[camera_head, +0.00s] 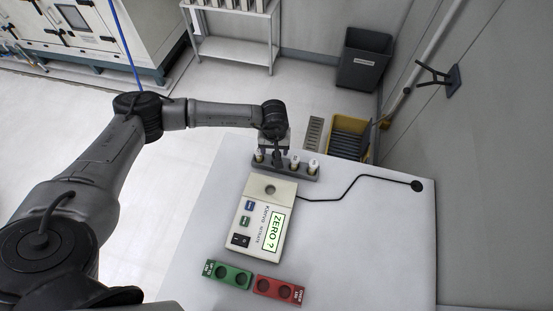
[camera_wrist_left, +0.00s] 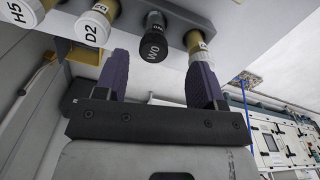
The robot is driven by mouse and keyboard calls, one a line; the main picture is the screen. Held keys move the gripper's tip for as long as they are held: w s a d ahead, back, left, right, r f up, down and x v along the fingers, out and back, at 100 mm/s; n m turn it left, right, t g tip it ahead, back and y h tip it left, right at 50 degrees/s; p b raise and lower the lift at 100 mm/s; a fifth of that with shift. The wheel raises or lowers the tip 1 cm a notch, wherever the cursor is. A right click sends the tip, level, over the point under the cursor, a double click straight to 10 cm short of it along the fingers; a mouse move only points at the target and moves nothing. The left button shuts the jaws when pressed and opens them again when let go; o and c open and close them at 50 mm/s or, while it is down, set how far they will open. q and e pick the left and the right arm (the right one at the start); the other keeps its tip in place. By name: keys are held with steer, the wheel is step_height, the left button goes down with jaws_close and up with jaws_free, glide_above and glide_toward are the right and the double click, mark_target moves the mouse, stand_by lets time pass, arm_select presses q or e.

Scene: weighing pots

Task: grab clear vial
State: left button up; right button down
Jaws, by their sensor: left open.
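A grey rack (camera_head: 299,174) holds a row of vials at the table's far edge. Another vial (camera_wrist_left: 196,42) stands at the right. I cannot tell which body is clear. My left gripper (camera_head: 276,156) is open over the left part of the rack. In the left wrist view its purple fingers (camera_wrist_left: 160,66) stand apart, with the black cap in line with the gap. My right gripper is out of view.
A scale (camera_head: 261,221) with a round well and a "ZERO ?" display stands in front of the rack. A green block (camera_head: 228,274) and a red block (camera_head: 279,289) with holes lie nearer. A black cable (camera_head: 345,189) crosses the table. The table's right side (camera_head: 375,245) is clear.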

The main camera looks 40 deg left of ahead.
arm_select(q)
steer(key=shift+w+d+f, duration=0.1)
steer(key=shift+w+f, duration=0.05)
steer(key=shift+f, duration=1.45)
steer(key=shift+w+d+f, duration=0.1)
steer(key=shift+w+f, duration=0.05)
steer(key=shift+f, duration=1.4)
steer(key=c, duration=1)
